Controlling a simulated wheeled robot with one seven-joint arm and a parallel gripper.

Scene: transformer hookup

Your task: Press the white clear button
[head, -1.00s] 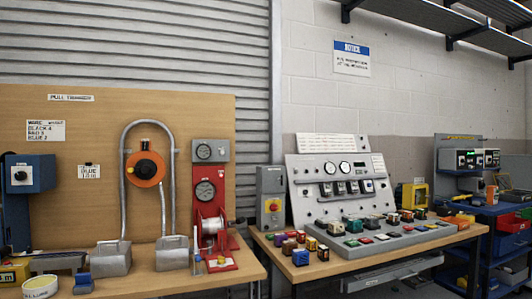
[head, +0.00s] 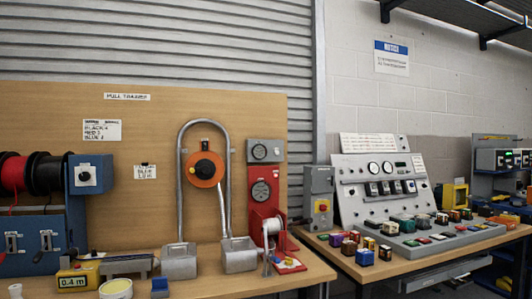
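My gripper is not in view. No button can be made out clearly as the white clear button; the labels are too small to read. A sloped grey control console (head: 352,206) stands on the right bench, with two round gauges, a small dark display and a row of switches. Its lower deck carries small coloured buttons, green and red among them. A yellow unit (head: 78,277) reading "0.4 m" sits at the lower left.
Several coloured blocks crowd the front of the right bench (head: 400,266). The left bench (head: 205,286) holds two grey metal boxes, a red winch (head: 266,229) and a tub (head: 115,289). Cable spools hang at the far left. A gap separates the benches.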

